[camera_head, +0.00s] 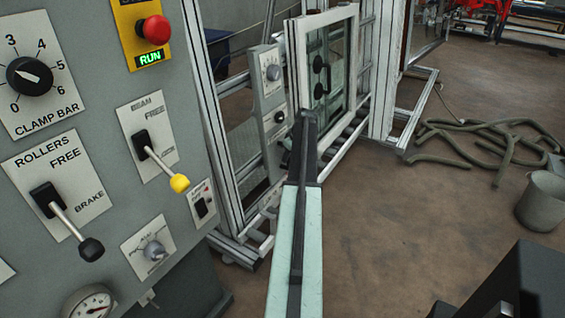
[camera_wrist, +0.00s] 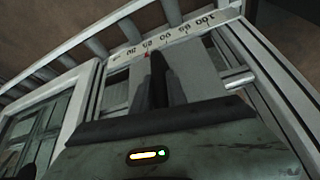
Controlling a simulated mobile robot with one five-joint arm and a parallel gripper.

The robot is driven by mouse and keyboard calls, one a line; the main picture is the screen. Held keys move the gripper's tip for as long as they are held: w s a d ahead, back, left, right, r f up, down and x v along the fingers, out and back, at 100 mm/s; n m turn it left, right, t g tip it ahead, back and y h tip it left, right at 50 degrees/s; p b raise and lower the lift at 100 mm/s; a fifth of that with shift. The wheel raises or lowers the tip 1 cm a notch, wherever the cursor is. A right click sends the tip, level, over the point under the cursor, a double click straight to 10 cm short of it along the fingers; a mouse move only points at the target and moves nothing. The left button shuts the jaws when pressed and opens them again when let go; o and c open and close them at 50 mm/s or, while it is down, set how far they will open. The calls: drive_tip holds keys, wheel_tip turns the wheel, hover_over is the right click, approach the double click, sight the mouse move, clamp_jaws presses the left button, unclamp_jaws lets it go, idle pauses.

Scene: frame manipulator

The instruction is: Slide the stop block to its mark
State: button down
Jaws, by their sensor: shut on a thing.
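My gripper (camera_wrist: 160,75) shows as two dark fingers close together in the middle of the wrist view. They are shut on what looks like the stop block, a plain grey piece (camera_wrist: 202,76) showing beside the fingers. Its gripped part is mostly hidden by the fingers. A pale scale (camera_wrist: 165,43) with black numbers up to 100 runs just beyond the fingertips. In the head view my gripper (camera_head: 304,124) is at the machine's lower frame, and the block is hidden there.
A control panel (camera_head: 100,110) with levers and knobs fills the left. A white window frame (camera_head: 299,50) stands upright behind my gripper. A grey bucket (camera_head: 543,200) and a coiled hose (camera_head: 490,140) lie on the floor at right. The floor between is clear.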

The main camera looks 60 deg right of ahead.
drive_tip(key=d, duration=0.5)
drive_tip(key=shift+d, duration=0.25)
drive_tip(key=c, duration=1.3)
unclamp_jaws()
drive_tip(key=p+v, duration=0.7)
drive_tip(key=v, duration=0.1)
drive_tip(key=shift+s, duration=0.1)
drive_tip(key=shift+f, duration=0.1)
